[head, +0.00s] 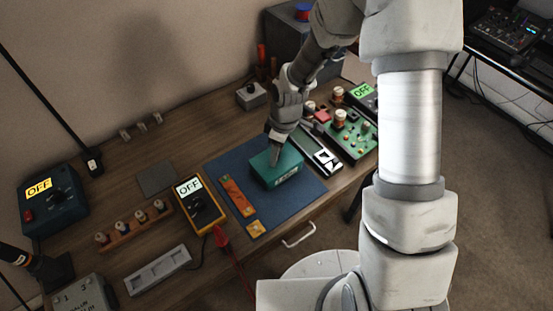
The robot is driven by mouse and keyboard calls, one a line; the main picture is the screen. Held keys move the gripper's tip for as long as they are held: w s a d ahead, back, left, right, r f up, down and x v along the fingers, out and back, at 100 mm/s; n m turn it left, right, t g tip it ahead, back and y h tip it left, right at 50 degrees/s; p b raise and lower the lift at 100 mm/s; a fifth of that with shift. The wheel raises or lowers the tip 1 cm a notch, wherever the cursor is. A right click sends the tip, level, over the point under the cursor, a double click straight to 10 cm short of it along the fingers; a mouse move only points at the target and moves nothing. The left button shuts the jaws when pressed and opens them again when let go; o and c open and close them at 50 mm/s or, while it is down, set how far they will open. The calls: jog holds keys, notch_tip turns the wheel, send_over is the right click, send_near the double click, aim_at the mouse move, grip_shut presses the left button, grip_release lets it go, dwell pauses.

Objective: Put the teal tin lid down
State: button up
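A teal tin (284,178) stands on the dark blue mat (310,188), near its upper right part. Its teal lid (262,162) shows as the flat top face and looks seated on the tin; I cannot tell whether a small gap is left between them. My gripper (274,161) reaches down from above with its fingertips at the middle of the lid. The fingers look close together, but the view is too small to show whether they grip anything on the lid. Any knob or handle there is hidden by the fingers.
Orange strips (238,197) lie on the mat left of the tin. A yellow multimeter (201,207) stands at the mat's left edge. A black-and-white device (322,154) and a green circuit board (350,136) lie to the right.

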grip_shut()
